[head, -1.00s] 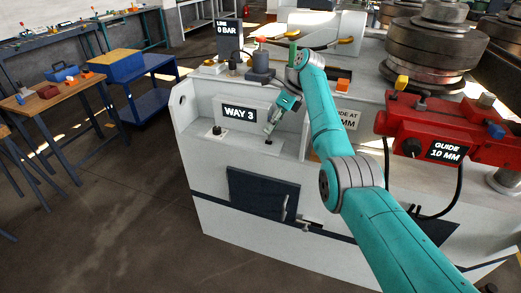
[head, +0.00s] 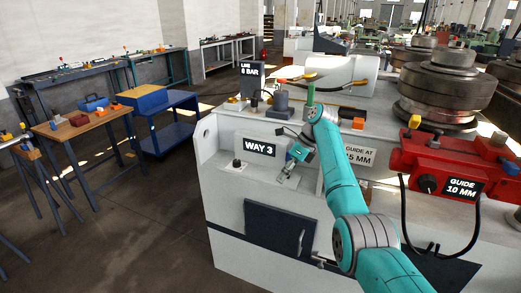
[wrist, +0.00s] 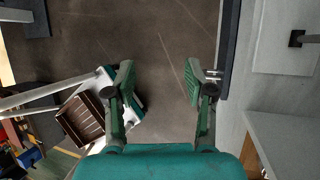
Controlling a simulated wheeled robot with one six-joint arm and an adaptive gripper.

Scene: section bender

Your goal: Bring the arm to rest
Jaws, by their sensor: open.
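My teal arm (head: 345,190) reaches over the front of the white machine, bent at its joints. My gripper (head: 284,180) hangs in front of the machine's ledge, to the right of the WAY 3 plate (head: 259,147). In the wrist view my gripper (wrist: 160,80) has its two green fingers wide apart, with nothing between them. Bare floor (wrist: 160,40) shows beyond the fingers. I cannot tell from the head view whether the gripper touches the ledge.
The white machine (head: 225,215) carries a red guide block (head: 440,160) and stacked steel rolls (head: 445,95) at right. A black knob (head: 237,163) sits left of the gripper. A wooden bench (head: 85,125) and blue cart (head: 170,120) stand at left, with open floor between.

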